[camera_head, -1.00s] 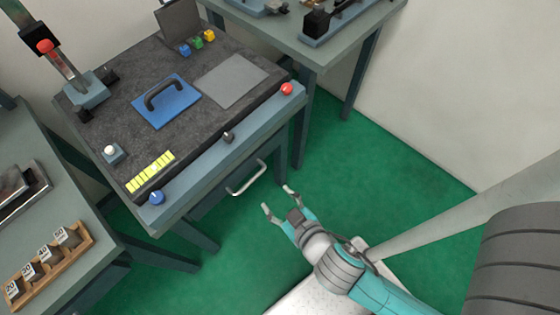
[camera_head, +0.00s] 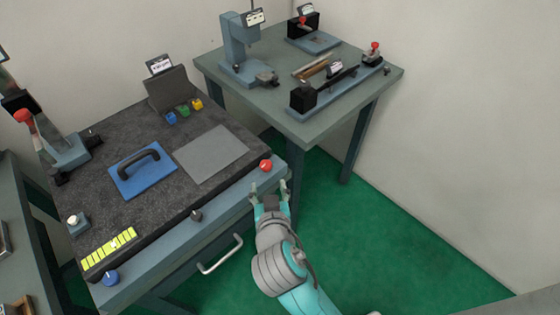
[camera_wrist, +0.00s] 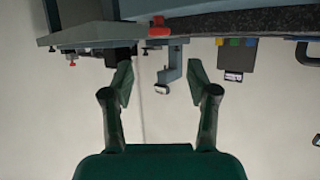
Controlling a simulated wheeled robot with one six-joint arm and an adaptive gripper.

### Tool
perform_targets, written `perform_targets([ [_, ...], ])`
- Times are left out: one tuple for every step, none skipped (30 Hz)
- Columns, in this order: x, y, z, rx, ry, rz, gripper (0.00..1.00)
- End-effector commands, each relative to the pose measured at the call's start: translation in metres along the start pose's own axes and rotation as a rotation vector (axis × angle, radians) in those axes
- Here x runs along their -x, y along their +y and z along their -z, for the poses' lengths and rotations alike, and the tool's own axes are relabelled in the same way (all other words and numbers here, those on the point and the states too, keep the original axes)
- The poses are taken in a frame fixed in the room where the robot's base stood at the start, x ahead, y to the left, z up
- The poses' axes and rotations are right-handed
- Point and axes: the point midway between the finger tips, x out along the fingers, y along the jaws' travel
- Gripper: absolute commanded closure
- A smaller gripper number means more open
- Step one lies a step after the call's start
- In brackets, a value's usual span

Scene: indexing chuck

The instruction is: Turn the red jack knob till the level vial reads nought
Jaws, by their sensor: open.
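A red knob (camera_head: 266,165) sits at the right end of the bench's blue-grey front rail (camera_head: 160,236). It also shows near the top of the wrist view (camera_wrist: 158,30), where the scene looks upside down. My gripper (camera_head: 270,190) is just in front of the bench's right corner, below and close to the red knob in the head view. Its fingers are spread and empty, with a clear gap between them in the wrist view (camera_wrist: 160,80). I cannot make out the level vial or its reading.
A blue knob (camera_head: 110,278) and a dark knob (camera_head: 196,215) share the rail. A blue plate with a handle (camera_head: 142,172) and a grey pad (camera_head: 211,152) lie on the bench. A drawer handle (camera_head: 220,254) juts below. A back table (camera_head: 300,125) holds several devices. Green floor is clear right.

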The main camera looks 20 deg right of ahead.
Motion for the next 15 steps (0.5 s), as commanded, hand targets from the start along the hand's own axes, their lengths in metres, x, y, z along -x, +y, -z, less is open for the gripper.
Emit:
perform_targets([
  [-0.003,0.0,0.001,-0.002,0.0,-0.002,0.41],
  [-0.004,0.0,0.001,-0.003,0.0,-0.002,0.41],
  [-0.008,-0.001,0.001,-0.002,0.0,-0.002,0.41],
  [-0.011,0.0,0.001,-0.002,0.0,-0.003,0.41],
  [-0.015,0.0,0.001,-0.002,0.0,-0.003,0.41],
  [-0.021,0.001,0.001,-0.002,0.0,-0.005,0.41],
  [-0.026,0.001,0.001,-0.003,-0.001,-0.005,0.41],
  [-0.031,0.001,0.001,-0.004,0.0,-0.004,0.41],
  [-0.038,0.001,0.001,-0.004,0.0,-0.004,0.41],
  [-0.044,0.001,0.001,-0.003,-0.001,-0.005,0.41],
  [-0.049,0.001,0.001,-0.002,0.0,-0.004,0.41],
  [-0.057,0.001,0.001,-0.003,0.0,-0.004,0.41],
  [-0.062,0.001,0.001,-0.003,0.0,-0.004,0.41],
  [-0.067,0.0,0.001,-0.002,0.0,-0.003,0.41],
  [-0.073,0.001,0.001,-0.002,0.0,-0.004,0.41],
])
